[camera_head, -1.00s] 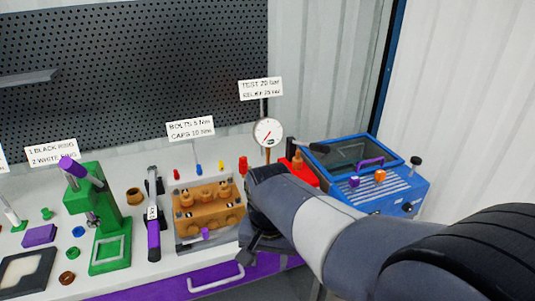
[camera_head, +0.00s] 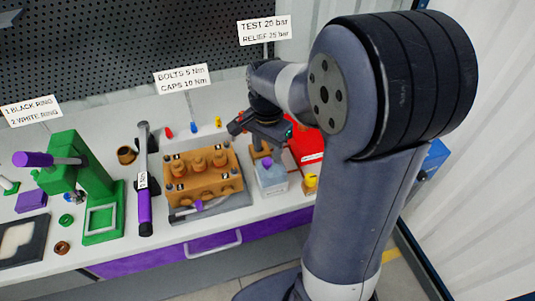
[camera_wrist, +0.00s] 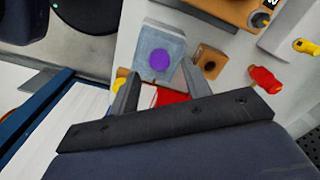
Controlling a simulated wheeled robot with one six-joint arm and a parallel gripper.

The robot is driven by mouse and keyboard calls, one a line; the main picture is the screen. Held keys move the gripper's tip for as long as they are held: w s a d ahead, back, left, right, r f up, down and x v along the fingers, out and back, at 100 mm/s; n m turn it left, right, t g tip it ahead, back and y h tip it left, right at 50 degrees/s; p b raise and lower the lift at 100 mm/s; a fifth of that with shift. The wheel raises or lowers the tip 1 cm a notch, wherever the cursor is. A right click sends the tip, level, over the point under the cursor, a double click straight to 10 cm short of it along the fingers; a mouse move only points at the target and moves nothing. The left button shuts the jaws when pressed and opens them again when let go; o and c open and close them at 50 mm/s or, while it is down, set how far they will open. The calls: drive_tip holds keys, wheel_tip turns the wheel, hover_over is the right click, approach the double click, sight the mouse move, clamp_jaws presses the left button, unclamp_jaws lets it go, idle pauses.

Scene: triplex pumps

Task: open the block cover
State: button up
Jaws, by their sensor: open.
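A light grey block (camera_head: 271,180) with a purple round knob on top stands on the bench, right of the orange pump block (camera_head: 202,181). The grey block also shows in the wrist view (camera_wrist: 158,42), ahead of the fingers, with its purple knob (camera_wrist: 160,60) facing the camera. I cannot tell for sure which part is the block cover. My gripper (camera_head: 262,130) is above and behind the grey block in the head view. In the wrist view my gripper (camera_wrist: 160,72) is open and empty, its two fingers apart on either side of the knob's line. Contact with the block is not visible.
A red box (camera_head: 306,150) is close on the right. A small orange block (camera_wrist: 210,62) sits beside the grey block. My arm hides most of the blue machine (camera_head: 434,160).

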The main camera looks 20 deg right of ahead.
sight(267, 160)
drive_tip(key=shift+f, duration=1.7)
clamp_jaws()
